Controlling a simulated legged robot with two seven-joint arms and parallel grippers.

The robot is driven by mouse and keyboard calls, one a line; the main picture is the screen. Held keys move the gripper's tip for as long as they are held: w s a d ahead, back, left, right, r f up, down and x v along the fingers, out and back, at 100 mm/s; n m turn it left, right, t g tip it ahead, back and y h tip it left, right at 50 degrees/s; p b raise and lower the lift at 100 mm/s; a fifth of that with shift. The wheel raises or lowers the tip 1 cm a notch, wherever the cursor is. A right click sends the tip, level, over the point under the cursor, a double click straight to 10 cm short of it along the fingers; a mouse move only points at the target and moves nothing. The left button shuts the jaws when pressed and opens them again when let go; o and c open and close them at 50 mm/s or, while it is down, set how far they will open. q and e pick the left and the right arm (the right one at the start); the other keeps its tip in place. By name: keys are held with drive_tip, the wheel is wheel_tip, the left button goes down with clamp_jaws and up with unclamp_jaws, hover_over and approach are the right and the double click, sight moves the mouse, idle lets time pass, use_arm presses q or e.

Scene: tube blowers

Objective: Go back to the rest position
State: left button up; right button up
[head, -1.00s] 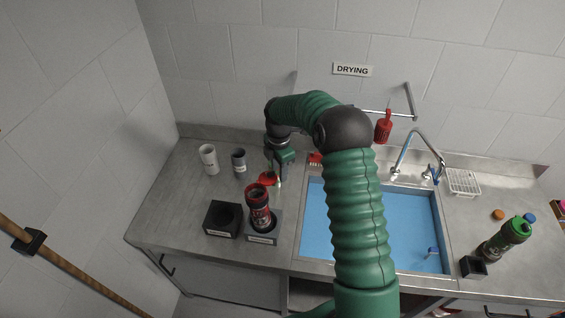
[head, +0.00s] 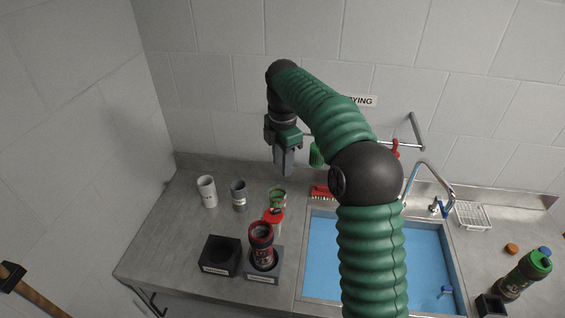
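My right gripper (head: 285,162) hangs in the air above the back of the counter, with its fingers pointing down. Nothing shows in it, but the angle does not show whether the fingers are apart. My green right arm crosses the middle of the view over the sink. My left gripper is not in view. Below the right gripper, a green-rimmed piece (head: 278,196) stands on the counter, with a red piece (head: 273,216) just in front of it. A red and black tube (head: 261,240) stands in a dark holder (head: 264,277).
A white cup (head: 207,190) and a grey cup (head: 239,195) stand at the back left. The blue sink (head: 322,260) is partly hidden by my arm. A green-capped bottle (head: 526,273) leans at the right.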

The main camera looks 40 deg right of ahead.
drive_tip(key=shift+s, duration=0.1)
drive_tip(key=s+a+f+m+t+b, duration=0.1)
drive_tip(key=s+a+f+m+b, duration=0.25)
drive_tip(key=a+f, duration=0.45)
drive_tip(key=s+a+f+m+b, duration=0.2)
drive_tip(key=a+f+m+b, duration=0.2)
drive_tip(key=a+f, duration=0.4)
drive_tip(key=s+a+f+m+t+b, duration=0.1)
drive_tip(key=s+a+f+m+b, duration=0.2)
drive_tip(key=s+a+f+m, duration=0.2)
drive_tip(key=s+f+m, duration=0.3)
drive_tip(key=s+f, duration=0.3)
drive_tip(key=f, duration=0.1)
drive_tip(key=shift+s+a+f+b, duration=0.2)
drive_tip(key=shift+s+b, duration=0.1)
drive_tip(key=shift+s+a+r+m, duration=0.1)
drive_tip(key=shift+a+m, duration=0.1)
drive_tip(key=shift+m, duration=0.05)
